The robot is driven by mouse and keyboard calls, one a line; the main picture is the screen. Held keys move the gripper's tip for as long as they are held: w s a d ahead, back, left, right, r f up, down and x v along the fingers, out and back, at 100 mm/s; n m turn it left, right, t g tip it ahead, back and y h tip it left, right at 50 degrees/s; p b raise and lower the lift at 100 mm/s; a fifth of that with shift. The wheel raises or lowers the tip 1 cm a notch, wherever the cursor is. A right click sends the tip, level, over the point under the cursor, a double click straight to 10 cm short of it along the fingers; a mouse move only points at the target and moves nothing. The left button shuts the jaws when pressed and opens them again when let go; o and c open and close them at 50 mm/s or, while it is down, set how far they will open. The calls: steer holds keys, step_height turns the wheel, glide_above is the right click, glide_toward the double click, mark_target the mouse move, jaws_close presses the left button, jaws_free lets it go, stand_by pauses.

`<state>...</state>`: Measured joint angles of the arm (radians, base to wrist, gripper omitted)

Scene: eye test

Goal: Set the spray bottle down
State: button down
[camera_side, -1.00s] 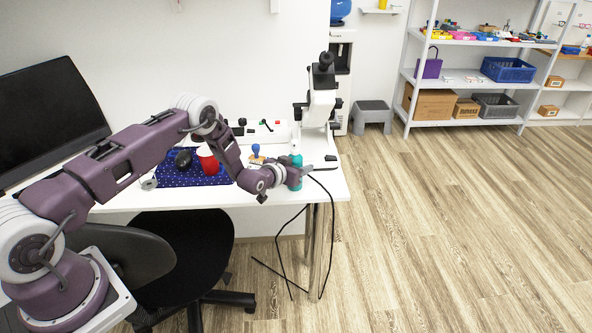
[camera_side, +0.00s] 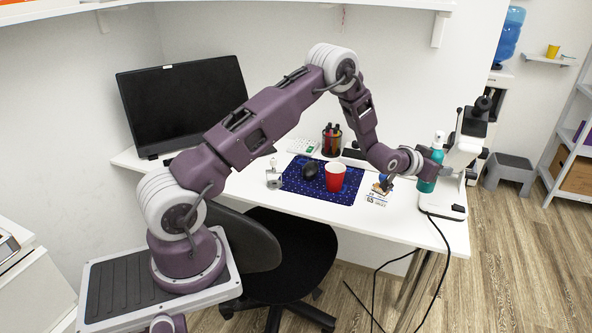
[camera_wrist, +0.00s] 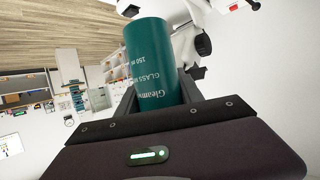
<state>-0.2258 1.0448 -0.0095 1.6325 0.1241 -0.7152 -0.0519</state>
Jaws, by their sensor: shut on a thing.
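The spray bottle (camera_side: 427,184) is teal with a white top and stands upright at the right end of the desk, beside the microscope. My gripper (camera_side: 430,170) is shut on its body from the left. In the wrist view the bottle (camera_wrist: 151,58) fills the space between the two fingers of my gripper (camera_wrist: 158,92), with white lettering on its side. In the side view its lower end shows just below my gripper. I cannot tell whether its base touches the desk.
The white desk (camera_side: 395,215) carries a microscope (camera_side: 466,150) right of the bottle. A stamp (camera_side: 384,184) with a card, a red cup (camera_side: 335,177) on a blue mat (camera_side: 335,198), and a black mouse (camera_side: 310,169) lie left. A black cable hangs over the front edge.

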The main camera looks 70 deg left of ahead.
steer(key=s+a+n+g+y, duration=0.1)
steer(key=s+a+n+y, duration=0.15)
steer(key=a, duration=0.65)
steer(key=s+a+n+g+y, duration=0.2)
steer(key=a+n+y, duration=0.1)
steer(key=a, duration=0.7)
steer(key=s+a+n+g+y, duration=0.1)
steer(key=s+a+n+y, duration=0.15)
steer(key=a, duration=0.65)
steer(key=s+a+n+g+y, duration=0.4)
steer(key=s+a+n+g, duration=0.35)
steer(key=s+a, duration=1.15)
steer(key=shift+g, duration=0.45)
steer(key=f, duration=0.9)
steer(key=w+f, duration=0.1)
steer(key=f, duration=0.4)
steer(key=shift+a, duration=0.25)
steer(key=shift+f, duration=0.2)
steer(key=c, duration=0.8)
jaws_free()
steer(key=shift+f, duration=0.15)
steer(key=shift+o, duration=0.2)
